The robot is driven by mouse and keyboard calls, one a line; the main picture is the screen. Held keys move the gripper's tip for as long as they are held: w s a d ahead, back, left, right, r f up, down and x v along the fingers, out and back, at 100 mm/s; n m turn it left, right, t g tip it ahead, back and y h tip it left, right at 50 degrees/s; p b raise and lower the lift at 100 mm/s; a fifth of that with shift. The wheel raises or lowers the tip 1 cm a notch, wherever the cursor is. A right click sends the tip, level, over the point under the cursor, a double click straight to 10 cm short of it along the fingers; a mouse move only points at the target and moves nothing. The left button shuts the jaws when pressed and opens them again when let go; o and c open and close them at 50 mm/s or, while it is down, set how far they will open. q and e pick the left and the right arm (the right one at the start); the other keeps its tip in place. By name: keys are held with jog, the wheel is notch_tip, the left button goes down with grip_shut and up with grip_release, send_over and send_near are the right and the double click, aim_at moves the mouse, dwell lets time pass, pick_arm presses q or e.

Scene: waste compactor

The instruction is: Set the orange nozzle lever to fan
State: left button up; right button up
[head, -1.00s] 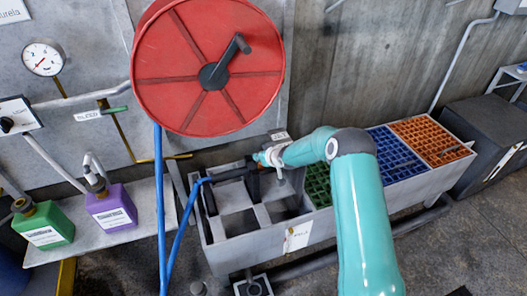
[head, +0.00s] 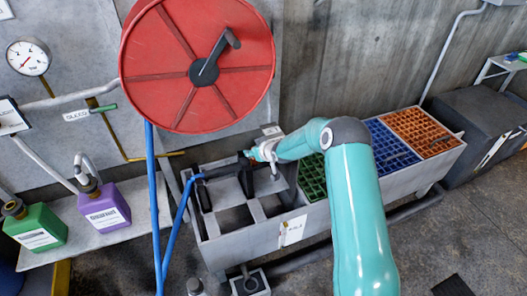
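A blue hose (head: 178,225) runs to a dark spray nozzle (head: 246,181) at the left end of a grey divided trough. A small orange spot (head: 251,154) shows at the nozzle's top, beside my wrist; it may be the lever, but its setting is too small to read. My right arm comes in from the lower right, and my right gripper (head: 264,156) is at the nozzle's upper right. The fingers are small and partly hidden by the wrist and nozzle, so I cannot tell whether they are open or touching the lever. My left gripper is out of view.
A red hose reel (head: 160,98) with a dark crank hangs above the trough (head: 262,243). Green, blue and orange grates (head: 426,132) lie in its right part. Green (head: 36,227) and purple (head: 104,207) jugs stand on a shelf at left. A dark box (head: 480,135) stands at right.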

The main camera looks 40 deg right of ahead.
jog(key=v, duration=1.1)
jog(key=shift+f, duration=0.1)
